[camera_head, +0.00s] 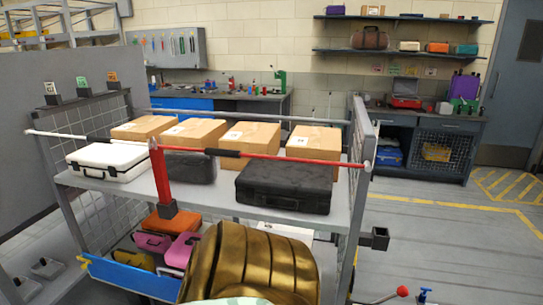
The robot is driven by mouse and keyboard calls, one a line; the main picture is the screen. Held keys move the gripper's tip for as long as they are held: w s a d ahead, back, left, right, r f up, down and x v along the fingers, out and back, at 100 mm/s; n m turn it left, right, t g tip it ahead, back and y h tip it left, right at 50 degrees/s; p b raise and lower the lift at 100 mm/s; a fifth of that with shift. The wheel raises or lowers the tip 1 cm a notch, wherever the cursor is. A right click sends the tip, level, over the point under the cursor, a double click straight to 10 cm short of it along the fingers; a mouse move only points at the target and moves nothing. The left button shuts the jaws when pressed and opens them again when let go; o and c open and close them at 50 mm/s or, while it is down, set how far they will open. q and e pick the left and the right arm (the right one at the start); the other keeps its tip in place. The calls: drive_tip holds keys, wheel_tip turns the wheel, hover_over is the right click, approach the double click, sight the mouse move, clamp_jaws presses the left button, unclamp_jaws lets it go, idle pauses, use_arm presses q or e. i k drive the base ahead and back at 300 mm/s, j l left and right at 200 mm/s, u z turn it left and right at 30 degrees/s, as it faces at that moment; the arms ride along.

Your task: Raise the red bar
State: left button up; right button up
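The red bar (290,157) runs roughly level across the front of a grey trolley with shelves, at the height of the cases on its upper shelf. It has a black sleeve (229,154) near its middle. Its left stretch is white (85,137), and its right end meets the trolley's right post. A red upright piece (161,178) hangs down from it at the left. Neither of my grippers is in view.
The upper shelf (215,196) holds a white case (107,160), black cases (284,186) and several cardboard boxes (200,131). Colored cases lie in a blue-edged tray (130,277) below. A large gold ridged shape (250,265) fills the front. Open floor (450,240) lies right.

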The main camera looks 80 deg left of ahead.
sight(236, 154)
drive_tip(key=u, duration=2.8)
